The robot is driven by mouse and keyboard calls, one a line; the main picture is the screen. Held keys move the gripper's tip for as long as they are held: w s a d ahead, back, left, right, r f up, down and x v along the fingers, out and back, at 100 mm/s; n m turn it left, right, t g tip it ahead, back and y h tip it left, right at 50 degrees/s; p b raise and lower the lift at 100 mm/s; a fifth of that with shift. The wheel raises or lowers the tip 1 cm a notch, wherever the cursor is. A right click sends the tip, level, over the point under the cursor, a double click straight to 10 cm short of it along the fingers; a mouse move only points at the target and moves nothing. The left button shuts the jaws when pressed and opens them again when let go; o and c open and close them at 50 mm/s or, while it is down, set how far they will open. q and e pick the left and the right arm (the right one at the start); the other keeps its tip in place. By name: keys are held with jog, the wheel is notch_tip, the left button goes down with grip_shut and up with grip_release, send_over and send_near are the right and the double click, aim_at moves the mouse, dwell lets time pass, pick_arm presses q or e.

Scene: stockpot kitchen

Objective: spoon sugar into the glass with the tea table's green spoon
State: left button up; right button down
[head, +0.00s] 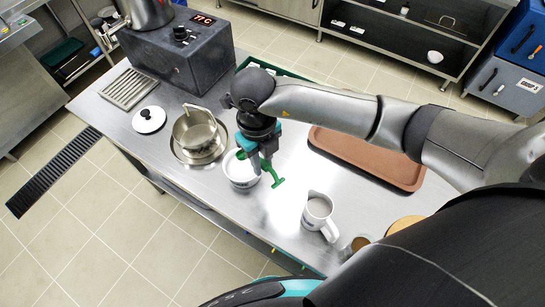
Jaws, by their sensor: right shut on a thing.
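My right gripper (262,163) is shut on the green spoon (276,178), above the right side of a white bowl (239,173). The spoon's crossbar-like end sticks out to the right of the fingers. A bit of green also shows at the bowl's mouth, but I cannot tell how deep the spoon reaches. The bowl's contents are mostly hidden by the gripper. A small round vessel with a brownish top (360,243), possibly the glass, stands at the table's lower right, partly cut off by my body. My left gripper is not in view.
A white jug (318,213) stands between the bowl and the brownish vessel. A brown tray (368,160) lies under my right arm. Bare steel tabletop shows between bowl and jug.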

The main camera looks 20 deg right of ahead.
jog(key=shift+a+f, duration=0.1)
jog(key=shift+f, duration=0.05)
jog(key=shift+a+f+b, duration=0.1)
jog(key=shift+f+b, duration=0.15)
jog(key=shift+b, duration=0.05)
jog(key=shift+f, duration=0.25)
jog(key=shift+f+b, duration=0.35)
jog(key=shift+b, duration=0.15)
pick_arm(q)
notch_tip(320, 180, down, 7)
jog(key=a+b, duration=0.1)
jog(key=b, duration=0.4)
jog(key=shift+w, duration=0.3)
pick_arm(e)
notch_tip(320, 180, down, 7)
jog(key=shift+r, duration=0.15)
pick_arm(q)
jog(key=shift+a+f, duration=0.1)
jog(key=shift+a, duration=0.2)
